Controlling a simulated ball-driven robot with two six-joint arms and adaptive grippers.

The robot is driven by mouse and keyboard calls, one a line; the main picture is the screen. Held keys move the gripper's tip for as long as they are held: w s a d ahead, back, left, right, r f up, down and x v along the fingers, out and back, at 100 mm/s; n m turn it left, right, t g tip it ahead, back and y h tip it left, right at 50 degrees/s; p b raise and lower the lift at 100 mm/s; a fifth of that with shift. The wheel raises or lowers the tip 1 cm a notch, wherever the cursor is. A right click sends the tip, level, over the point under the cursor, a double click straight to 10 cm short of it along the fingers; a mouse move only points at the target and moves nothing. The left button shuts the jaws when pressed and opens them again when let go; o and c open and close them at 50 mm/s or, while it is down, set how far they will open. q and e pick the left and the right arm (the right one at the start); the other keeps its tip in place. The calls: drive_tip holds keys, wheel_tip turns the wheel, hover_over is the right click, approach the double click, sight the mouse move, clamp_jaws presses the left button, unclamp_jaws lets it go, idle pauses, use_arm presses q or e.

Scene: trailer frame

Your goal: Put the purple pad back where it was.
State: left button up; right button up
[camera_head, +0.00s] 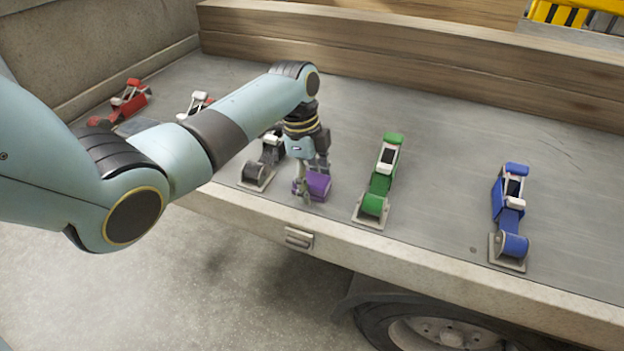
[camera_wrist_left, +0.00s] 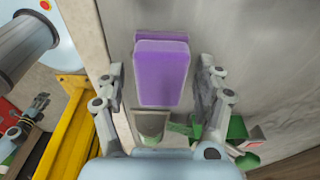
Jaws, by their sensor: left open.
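The purple pad (camera_head: 319,184) is a small block near the front edge of the grey trailer deck, between the black device and the green device. My left gripper (camera_head: 312,187) points down at it, with fingers open on either side. In the left wrist view the pad (camera_wrist_left: 161,74) lies between the two spread fingers, with a visible gap on each side. A darker purple part shows behind its upper edge. I cannot tell whether the pad rests on the deck or on something else.
A black device (camera_head: 266,158) stands left of the pad, a green device (camera_head: 382,175) right, and a blue device (camera_head: 509,215) farther right. A red device (camera_head: 128,102) is at far left. My arm partly hides a white-topped one (camera_head: 196,103). A wooden board (camera_head: 420,65) closes the back.

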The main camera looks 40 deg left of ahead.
use_arm(q)
wheel_tip(320, 180, up, 12)
drive_tip(key=a+p, duration=0.1)
drive_tip(key=p, duration=0.1)
drive_tip(key=shift+s+a, duration=0.2)
drive_tip(key=shift+a, duration=0.2)
drive_tip(key=shift+f, duration=0.1)
